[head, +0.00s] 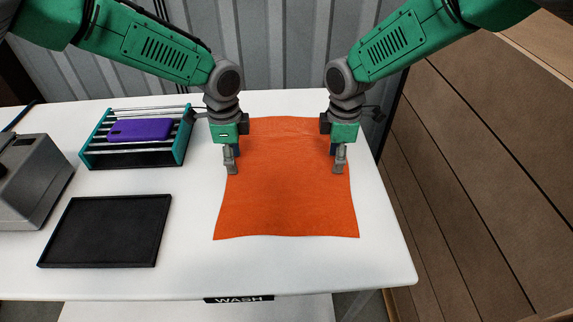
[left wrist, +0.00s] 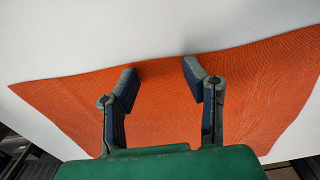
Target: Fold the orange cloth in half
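The orange cloth (head: 290,205) lies spread out flat on the white table, with slight wrinkles along its far edge. My left gripper (head: 232,170) is over the cloth's left edge in the head view, pointing down. In the left wrist view its two fingers (left wrist: 160,82) are apart with nothing between them, and the cloth (left wrist: 160,115) lies beneath. My right gripper (head: 339,170) is over the cloth near its right edge, pointing down; its finger gap is too small to judge. Whether either gripper touches the cloth is unclear.
A black tray (head: 107,231) lies at the left front of the white table (head: 190,270). A teal-ended rack (head: 88,152) holding a purple item (head: 140,130) stands behind it. A grey machine (head: 30,180) is at far left. Brown cartons (head: 480,170) stand right of the table.

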